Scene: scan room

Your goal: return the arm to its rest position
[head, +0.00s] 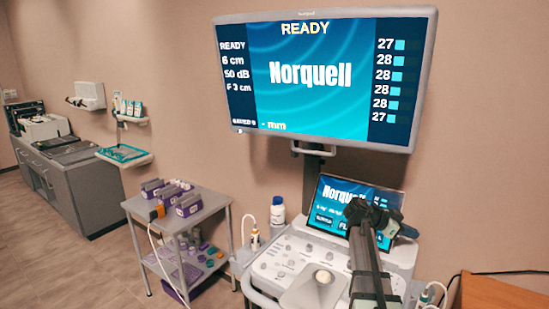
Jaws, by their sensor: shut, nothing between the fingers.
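My arm rises from the bottom edge, right of centre, over the ultrasound console (290,258). Its dark end, with my gripper (358,210), stands in front of the console's tilted touchscreen (335,200) and covers part of it. My gripper is small and dark here; it is shut and holds nothing. The fingertips are hard to make out against the screen, and I cannot tell their distance from it.
A large monitor (320,75) hangs above the console. A white bottle (278,212) stands at the console's back left. A grey cart (180,222) with purple-and-grey items is to the left. A wooden surface (500,292) is at lower right. Floor at left is clear.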

